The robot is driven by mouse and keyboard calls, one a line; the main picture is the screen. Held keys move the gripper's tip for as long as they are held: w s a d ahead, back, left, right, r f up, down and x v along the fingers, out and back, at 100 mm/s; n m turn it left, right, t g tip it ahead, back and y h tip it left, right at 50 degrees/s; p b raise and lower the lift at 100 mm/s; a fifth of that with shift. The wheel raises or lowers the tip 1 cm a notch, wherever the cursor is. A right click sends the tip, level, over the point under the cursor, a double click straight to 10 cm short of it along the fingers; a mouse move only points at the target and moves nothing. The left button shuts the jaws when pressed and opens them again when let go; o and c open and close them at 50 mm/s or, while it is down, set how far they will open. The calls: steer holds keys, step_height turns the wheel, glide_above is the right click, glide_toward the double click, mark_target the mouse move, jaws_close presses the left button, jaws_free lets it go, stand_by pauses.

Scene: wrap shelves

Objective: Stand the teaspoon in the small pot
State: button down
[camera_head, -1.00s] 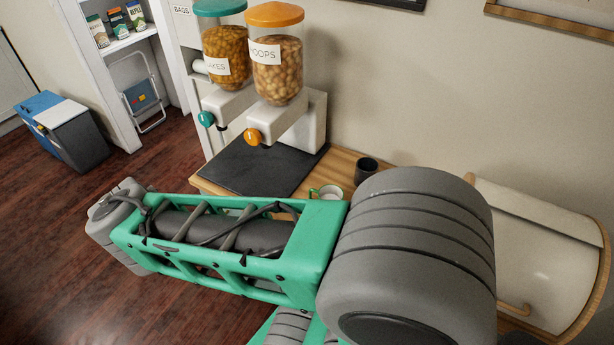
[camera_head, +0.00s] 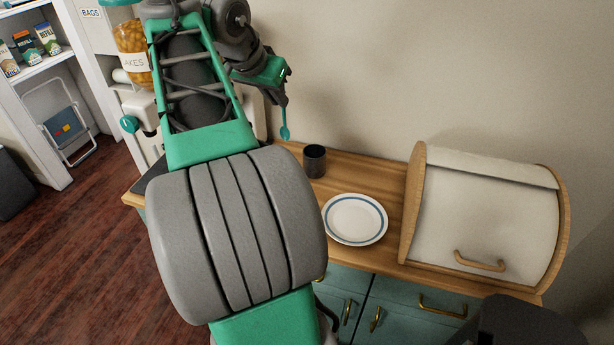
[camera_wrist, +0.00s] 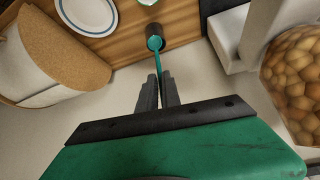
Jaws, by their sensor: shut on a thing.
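The teal teaspoon (camera_head: 285,126) hangs upright, bowl down, from my gripper (camera_head: 281,92) in the head view. My gripper is shut on its upper end. The small dark pot (camera_head: 314,161) stands on the wooden counter, below and to the right of the spoon's bowl in that view. In the wrist view, the teaspoon (camera_wrist: 159,63) runs from between the fingers (camera_wrist: 159,86) towards the pot (camera_wrist: 154,30), and its bowl overlaps the pot's mouth. In the head view the bowl appears above the pot's rim and apart from it.
A white plate with a blue ring (camera_head: 355,219) lies in front of the pot. A bread bin (camera_head: 485,210) stands at the right. A cereal dispenser (camera_head: 133,55) is at the left, partly hidden by my arm. The wall (camera_head: 400,70) is behind.

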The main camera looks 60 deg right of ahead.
steer(key=d+r+x, duration=0.1)
steer(key=d+x, duration=0.1)
steer(key=x, duration=0.7)
steer(key=d+r+p+x, duration=0.1)
steer(key=x, duration=0.8)
steer(key=shift+w+d, duration=0.55)
steer(key=shift+d, duration=0.05)
steer(key=shift+f+b, duration=0.45)
steer(key=shift+f, duration=0.2)
steer(key=c, duration=1.5)
jaws_free()
steer(key=shift+c, duration=0.2)
steer(key=shift+r, duration=0.15)
